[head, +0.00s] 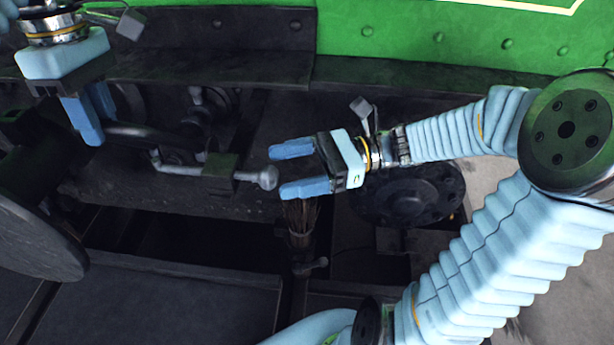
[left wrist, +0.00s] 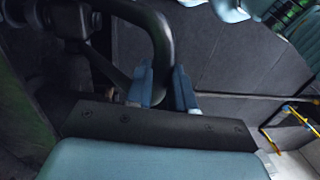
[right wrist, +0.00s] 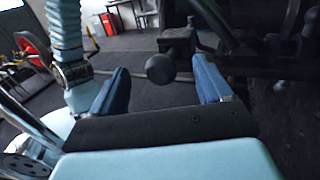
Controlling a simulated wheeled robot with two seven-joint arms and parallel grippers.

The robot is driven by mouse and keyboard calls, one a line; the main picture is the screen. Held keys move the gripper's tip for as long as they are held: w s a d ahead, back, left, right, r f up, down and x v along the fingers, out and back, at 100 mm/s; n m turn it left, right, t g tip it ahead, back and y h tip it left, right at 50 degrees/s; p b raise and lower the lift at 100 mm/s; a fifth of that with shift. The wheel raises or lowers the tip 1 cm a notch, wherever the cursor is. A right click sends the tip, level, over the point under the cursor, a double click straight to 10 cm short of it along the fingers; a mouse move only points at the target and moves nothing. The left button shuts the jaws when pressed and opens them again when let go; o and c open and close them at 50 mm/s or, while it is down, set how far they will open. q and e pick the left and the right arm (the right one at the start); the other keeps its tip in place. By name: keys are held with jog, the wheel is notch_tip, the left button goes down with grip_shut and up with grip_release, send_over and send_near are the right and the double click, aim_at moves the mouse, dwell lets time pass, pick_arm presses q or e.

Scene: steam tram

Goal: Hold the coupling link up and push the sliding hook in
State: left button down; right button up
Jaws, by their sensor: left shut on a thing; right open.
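The coupling link (head: 150,133) is a dark curved bar at the left in the head view. My left gripper (head: 88,130) is shut on its outer end from above. In the left wrist view the link (left wrist: 157,32) bends down between the fingers (left wrist: 162,80). The sliding hook (head: 200,172) is a grey rod through a dark block, with its bent end at the left and a round knob (head: 267,178) at the right. My right gripper (head: 284,171) is open. The knob (right wrist: 160,69) shows between its fingertips (right wrist: 156,78) in the right wrist view; I cannot tell if they touch.
A round dark buffer (head: 38,235) stands at the left, and another (head: 408,195) lies below my right wrist. The green tram body (head: 450,35) and a dark beam (head: 215,70) run above. A brush-like bundle (head: 300,222) hangs below the right fingers.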

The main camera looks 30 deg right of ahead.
pick_arm(q)
jog(key=shift+f, duration=0.1)
jog(key=c, duration=0.8)
grip_release()
jog(key=shift+w, duration=0.1)
pick_arm(e)
jog(key=v, duration=0.5)
jog(key=shift+d, duration=0.15)
jog(key=shift+f, duration=0.1)
